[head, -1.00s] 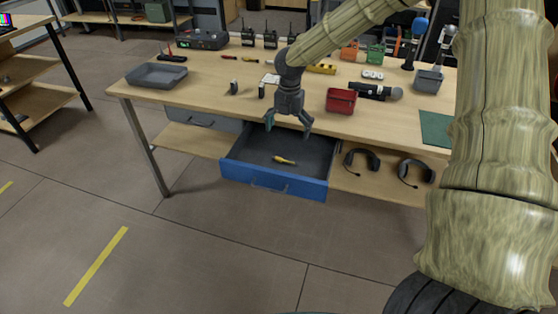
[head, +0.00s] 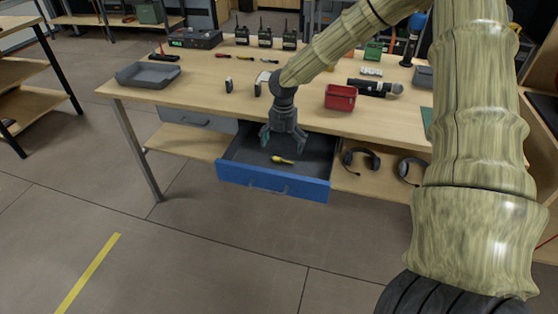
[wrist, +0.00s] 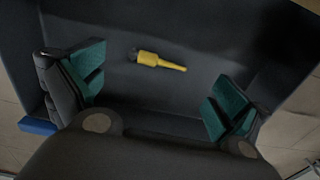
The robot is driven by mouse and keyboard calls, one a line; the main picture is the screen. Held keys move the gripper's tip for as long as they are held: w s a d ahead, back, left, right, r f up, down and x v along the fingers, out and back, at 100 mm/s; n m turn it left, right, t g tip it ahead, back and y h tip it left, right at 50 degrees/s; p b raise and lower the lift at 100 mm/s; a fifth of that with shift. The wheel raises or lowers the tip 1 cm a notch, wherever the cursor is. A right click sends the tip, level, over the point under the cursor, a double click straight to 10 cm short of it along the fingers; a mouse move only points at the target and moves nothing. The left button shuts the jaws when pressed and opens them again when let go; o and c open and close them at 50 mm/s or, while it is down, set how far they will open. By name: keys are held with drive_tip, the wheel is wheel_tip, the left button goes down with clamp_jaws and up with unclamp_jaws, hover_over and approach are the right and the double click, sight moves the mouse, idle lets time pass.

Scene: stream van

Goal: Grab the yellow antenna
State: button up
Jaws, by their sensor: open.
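The yellow antenna (head: 283,160) lies on the dark floor of the open blue-fronted drawer (head: 262,180). In the wrist view the antenna (wrist: 160,61) has a thick yellow body, a thin tip pointing right and a dark end at left. My gripper (head: 283,147) points down over the drawer, just above the antenna. Its jaws are open and empty, with teal pads well apart in the wrist view (wrist: 155,95). The antenna lies between the jaw directions, deeper in the drawer and apart from both pads.
The drawer walls (wrist: 22,70) surround the space around my gripper. The wooden tabletop (head: 215,95) is above and behind, with a red bin (head: 340,98), a grey tray (head: 147,75) and several radios. Headsets (head: 360,160) lie on the shelf to the right.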

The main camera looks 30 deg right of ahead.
sight(282, 160)
drive_tip(key=shift+s+a+f, duration=0.1)
drive_tip(key=shift+f, duration=1.2)
drive_tip(key=shift+a+f, duration=0.1)
drive_tip(key=shift+f, duration=1.15)
drive_tip(key=c, duration=1.8)
